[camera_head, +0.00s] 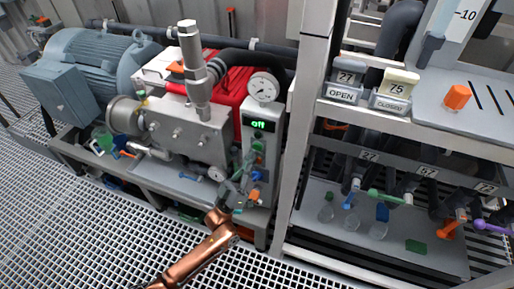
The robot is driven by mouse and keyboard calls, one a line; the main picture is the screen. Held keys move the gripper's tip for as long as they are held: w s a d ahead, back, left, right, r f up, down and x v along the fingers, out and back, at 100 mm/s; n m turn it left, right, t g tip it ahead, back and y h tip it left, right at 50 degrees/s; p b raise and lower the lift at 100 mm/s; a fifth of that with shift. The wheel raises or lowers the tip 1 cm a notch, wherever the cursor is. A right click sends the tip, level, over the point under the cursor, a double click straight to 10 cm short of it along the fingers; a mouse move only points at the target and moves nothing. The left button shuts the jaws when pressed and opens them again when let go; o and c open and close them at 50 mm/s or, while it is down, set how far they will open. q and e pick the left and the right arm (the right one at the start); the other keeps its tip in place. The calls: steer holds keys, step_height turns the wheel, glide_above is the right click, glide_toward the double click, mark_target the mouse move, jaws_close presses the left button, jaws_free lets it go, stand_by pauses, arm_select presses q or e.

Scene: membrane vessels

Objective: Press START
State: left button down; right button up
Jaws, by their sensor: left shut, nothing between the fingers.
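The control panel (277,146) stands upright at the front of the pump unit. Its lit green display (263,125) reads "off". Below the display is a green button (258,145), with more small controls under it, including a blue one (256,176). No START label is readable at this size. My left gripper (248,163), on a copper-coloured arm, is shut and empty. It points up at the panel's column of controls and hides part of it. I cannot tell whether the fingertips touch a button. My right gripper is not in view.
A round gauge (263,87) sits above the panel. A grey motor (88,62) and metal pump (185,130) stand to the left. A grey frame post (306,120) and a rack of valves with coloured handles stand right. Grating floor (70,235) is free in front.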

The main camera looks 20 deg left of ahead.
arm_select(q)
steer(key=shift+w, duration=0.35)
steer(key=shift+w, duration=0.45)
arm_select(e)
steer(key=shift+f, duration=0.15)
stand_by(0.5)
arm_select(q)
steer(key=shift+s+p, duration=0.35)
steer(key=shift+s, duration=0.55)
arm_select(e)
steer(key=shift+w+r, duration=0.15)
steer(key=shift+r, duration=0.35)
